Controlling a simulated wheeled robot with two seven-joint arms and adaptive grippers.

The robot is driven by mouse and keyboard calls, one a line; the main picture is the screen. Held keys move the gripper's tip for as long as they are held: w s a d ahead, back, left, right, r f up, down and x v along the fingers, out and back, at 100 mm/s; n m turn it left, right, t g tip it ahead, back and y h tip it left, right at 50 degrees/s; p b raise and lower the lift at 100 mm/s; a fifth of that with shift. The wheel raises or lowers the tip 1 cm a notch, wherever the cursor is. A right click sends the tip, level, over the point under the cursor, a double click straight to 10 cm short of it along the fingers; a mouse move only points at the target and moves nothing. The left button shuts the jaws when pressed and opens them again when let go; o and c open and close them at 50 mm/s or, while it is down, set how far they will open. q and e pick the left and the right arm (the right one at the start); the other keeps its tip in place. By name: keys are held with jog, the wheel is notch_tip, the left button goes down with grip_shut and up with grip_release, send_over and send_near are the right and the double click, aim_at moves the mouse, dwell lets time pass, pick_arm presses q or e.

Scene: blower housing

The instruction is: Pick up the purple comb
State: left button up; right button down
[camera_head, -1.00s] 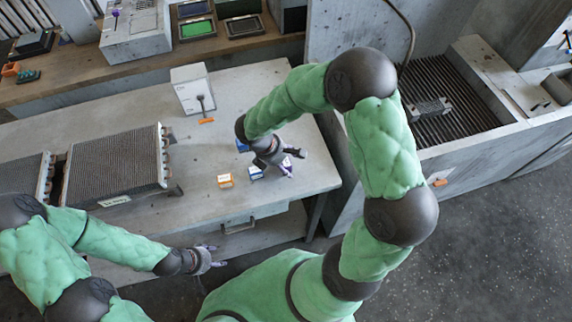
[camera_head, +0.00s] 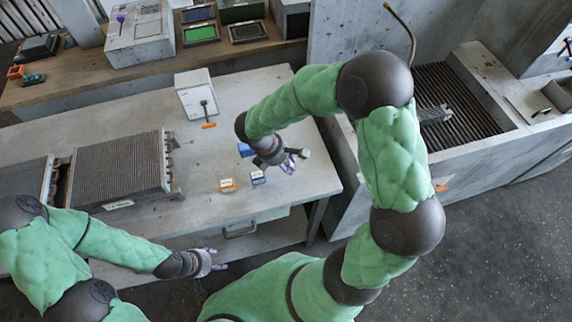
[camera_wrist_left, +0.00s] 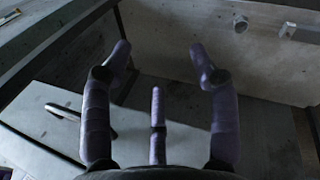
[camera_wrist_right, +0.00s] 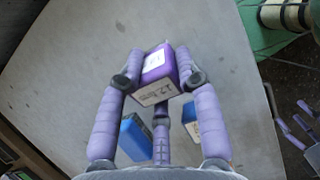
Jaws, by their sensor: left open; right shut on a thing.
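The purple comb (camera_wrist_right: 158,73) shows in the right wrist view as a purple block with white printed labels; no teeth are visible. My right gripper (camera_wrist_right: 160,78) is shut on it, with fingers on both sides. In the head view, my right gripper (camera_head: 290,160) is above the right part of the grey bench, and the purple comb is mostly hidden by the fingers. My left gripper (camera_head: 213,260) is open and empty in front of the bench, low by the drawer side. Its spread fingers (camera_wrist_left: 158,70) show in the left wrist view.
An orange box (camera_head: 228,185) and a blue box (camera_head: 258,177) stand on the bench near my right gripper; another blue box (camera_head: 245,149) is behind. A finned block (camera_head: 118,168) stands on the left and a white box (camera_head: 194,93) at the back. The bench front is clear.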

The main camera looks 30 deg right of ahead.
jog(key=s+a+r+p, duration=0.2)
jog(key=s+a+r, duration=0.5)
jog(key=s+r, duration=0.2)
jog(key=s, duration=0.2)
jog(key=shift+s+p, duration=0.3)
jog(key=shift+r, duration=0.1)
jog(key=c, duration=1.4)
grip_release()
jog(key=shift+c, duration=0.2)
jog(key=c, duration=0.4)
jog(key=shift+c, duration=0.2)
